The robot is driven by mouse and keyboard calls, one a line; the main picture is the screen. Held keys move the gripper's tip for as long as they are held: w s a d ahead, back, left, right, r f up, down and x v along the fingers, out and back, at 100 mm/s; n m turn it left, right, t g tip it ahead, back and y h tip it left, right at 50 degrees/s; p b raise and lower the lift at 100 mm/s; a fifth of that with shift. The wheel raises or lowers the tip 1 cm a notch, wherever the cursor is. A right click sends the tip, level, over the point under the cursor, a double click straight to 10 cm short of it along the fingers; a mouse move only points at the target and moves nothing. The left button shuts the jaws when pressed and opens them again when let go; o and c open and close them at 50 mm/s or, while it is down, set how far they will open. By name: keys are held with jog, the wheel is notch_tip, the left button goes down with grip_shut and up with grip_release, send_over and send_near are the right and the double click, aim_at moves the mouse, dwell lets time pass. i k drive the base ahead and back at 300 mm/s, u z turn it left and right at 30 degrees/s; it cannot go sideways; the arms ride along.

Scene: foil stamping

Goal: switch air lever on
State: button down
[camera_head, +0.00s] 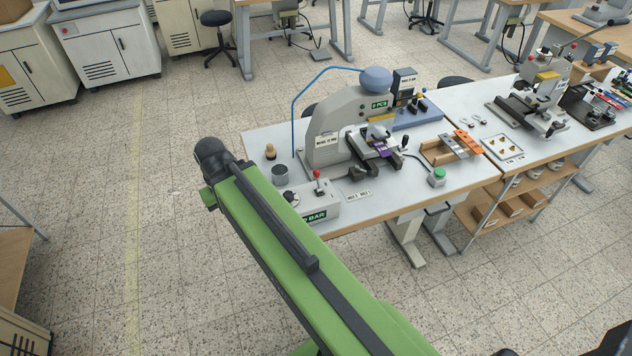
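A small lever with a red knob (317,174) stands roughly upright on a grey box (322,205) at the front left of the near table. The box bears a green label ending in "BAR", partly hidden by my arm. A dial sits on the box left of the lever. A blue hose (293,115) rises behind the box and runs to the top of the grey stamping press (345,125). My green arm crosses the view from the lower right to a dark joint left of the table. My gripper is not in view.
The near table (378,200) also holds a dark cup (279,174), a wooden-handled tool (270,151), a green button (437,175) and a wooden tray (436,152). A second press (545,90) stands on the right. The tiled floor (130,200) left of the table is clear.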

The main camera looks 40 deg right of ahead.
aim_at(316, 172)
jog(key=z, duration=0.3)
jog(key=k, duration=1.65)
jog(key=u, duration=0.45)
jog(key=i, duration=1.5)
